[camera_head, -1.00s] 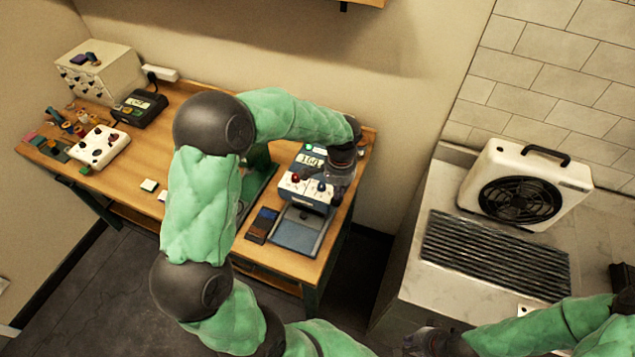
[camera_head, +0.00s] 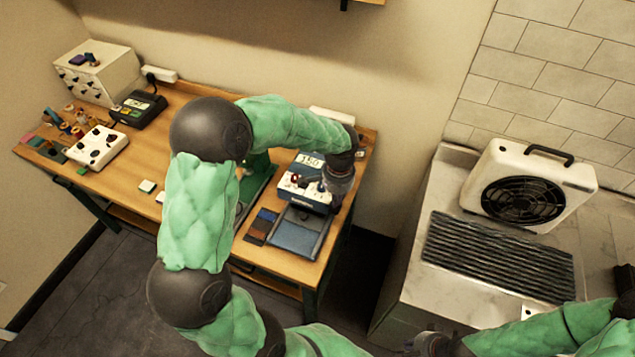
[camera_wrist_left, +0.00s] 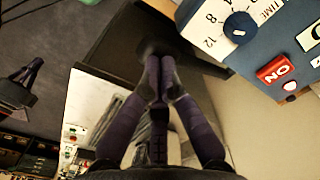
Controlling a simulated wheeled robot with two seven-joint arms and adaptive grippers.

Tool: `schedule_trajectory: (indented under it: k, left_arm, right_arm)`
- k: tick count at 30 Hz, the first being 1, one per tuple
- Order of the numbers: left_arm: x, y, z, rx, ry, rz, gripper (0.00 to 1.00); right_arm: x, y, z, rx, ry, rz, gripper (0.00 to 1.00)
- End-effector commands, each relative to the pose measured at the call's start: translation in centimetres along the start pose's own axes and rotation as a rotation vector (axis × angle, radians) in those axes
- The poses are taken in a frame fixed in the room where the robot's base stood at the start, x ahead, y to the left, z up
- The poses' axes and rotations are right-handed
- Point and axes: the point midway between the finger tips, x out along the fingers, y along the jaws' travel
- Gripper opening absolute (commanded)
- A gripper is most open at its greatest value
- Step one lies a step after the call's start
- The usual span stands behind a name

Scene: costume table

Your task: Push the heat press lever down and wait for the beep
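The blue-and-white heat press (camera_head: 306,181) stands at the right end of the wooden table, with a lit number display and a grey lower plate (camera_head: 298,232) in front. My left gripper (camera_head: 339,183) is at its right side and hides part of it. In the left wrist view, my left gripper's dark fingers (camera_wrist_left: 160,68) come together at the tips, with no held thing visible. Beside them are the press's dial (camera_wrist_left: 238,26) and red ON switch (camera_wrist_left: 277,69). I cannot make out the lever clearly. My right gripper (camera_head: 428,345) is at the bottom edge, its fingers unclear.
Dark swatches (camera_head: 262,226) lie left of the press. A white box with knobs (camera_head: 97,147), a black device (camera_head: 138,108) and spools fill the table's left. A white fan unit (camera_head: 530,187) stands on the counter at right, beside a dark grille (camera_head: 498,256).

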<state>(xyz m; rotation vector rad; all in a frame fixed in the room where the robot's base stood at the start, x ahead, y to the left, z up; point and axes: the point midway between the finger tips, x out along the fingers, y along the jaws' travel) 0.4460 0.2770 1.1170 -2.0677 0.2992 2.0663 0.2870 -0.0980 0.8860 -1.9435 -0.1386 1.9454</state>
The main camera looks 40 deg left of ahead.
Motion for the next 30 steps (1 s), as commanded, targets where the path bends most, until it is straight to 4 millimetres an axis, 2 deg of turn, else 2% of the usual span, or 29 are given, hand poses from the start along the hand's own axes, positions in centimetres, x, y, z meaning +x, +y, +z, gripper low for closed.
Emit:
schedule_trajectory:
  k: [12,24,30]
  left_arm:
    - [2.4,0.3,0.6,0.0,-0.002,0.0,0.0]
    - [2.5,0.3,0.6,0.0,-0.001,0.0,0.0]
    - [3.4,0.4,0.7,0.0,-0.001,0.0,0.0]
  right_arm:
    - [1.7,0.6,-0.1,0.0,0.0,0.0,0.0]
    - [1.7,0.6,-0.1,0.0,0.0,0.0,0.0]
    - [2.4,0.9,-0.1,0.0,0.0,0.0,0.0]
